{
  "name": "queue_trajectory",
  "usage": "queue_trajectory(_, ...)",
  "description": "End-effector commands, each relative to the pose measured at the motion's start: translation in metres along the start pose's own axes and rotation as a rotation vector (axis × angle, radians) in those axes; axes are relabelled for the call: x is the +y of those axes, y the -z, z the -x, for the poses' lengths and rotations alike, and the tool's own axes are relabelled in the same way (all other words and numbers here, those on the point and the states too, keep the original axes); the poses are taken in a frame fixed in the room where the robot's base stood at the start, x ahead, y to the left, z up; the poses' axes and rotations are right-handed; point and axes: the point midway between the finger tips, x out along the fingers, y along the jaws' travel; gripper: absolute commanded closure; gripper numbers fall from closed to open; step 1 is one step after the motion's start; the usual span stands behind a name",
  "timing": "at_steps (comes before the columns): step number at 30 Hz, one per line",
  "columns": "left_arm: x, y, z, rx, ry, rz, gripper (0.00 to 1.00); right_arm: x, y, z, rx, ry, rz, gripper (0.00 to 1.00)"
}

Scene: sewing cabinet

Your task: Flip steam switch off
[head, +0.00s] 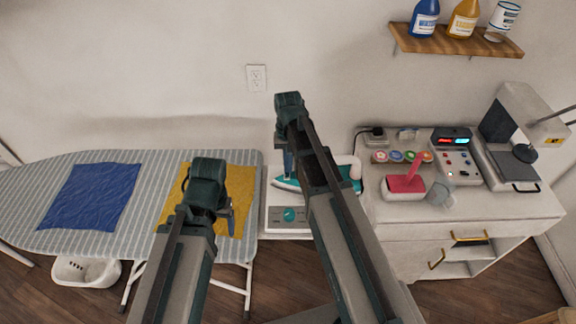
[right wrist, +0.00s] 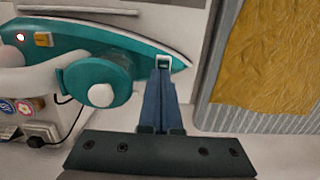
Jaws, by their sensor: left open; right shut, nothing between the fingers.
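The teal and white iron (head: 285,184) rests on its white station, with its nose to the left. My left gripper (head: 228,208) is open above the yellow cloth, apart from the iron.
The station front has a teal dial (head: 292,214). The striped ironing board (head: 145,205) holds a blue cloth (head: 92,196) and a yellow cloth (head: 243,185). To the right, the white cabinet (head: 410,215) carries a pincushion (head: 405,186), spools and a sewing machine (head: 500,150).

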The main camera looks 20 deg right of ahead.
Motion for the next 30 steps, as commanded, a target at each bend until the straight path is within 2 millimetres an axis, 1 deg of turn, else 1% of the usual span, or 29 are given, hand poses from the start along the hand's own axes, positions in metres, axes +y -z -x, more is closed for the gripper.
queue_trajectory(5,0.000,0.000,0.002,0.000,0.000,0.000,0.24,0.000,-0.001,0.002,0.000,0.000,0.000,1.00)
queue_trajectory(11,-0.001,-0.001,0.015,0.000,0.000,-0.001,0.24,0.001,-0.003,0.014,0.000,0.000,0.000,1.00)
queue_trajectory(17,-0.004,-0.002,0.039,0.000,0.000,-0.001,0.24,0.003,-0.008,0.038,0.000,0.000,0.000,1.00)
queue_trajectory(30,-0.010,-0.006,0.105,0.000,-0.001,0.006,0.24,0.003,-0.024,0.104,0.000,0.000,0.001,1.00)
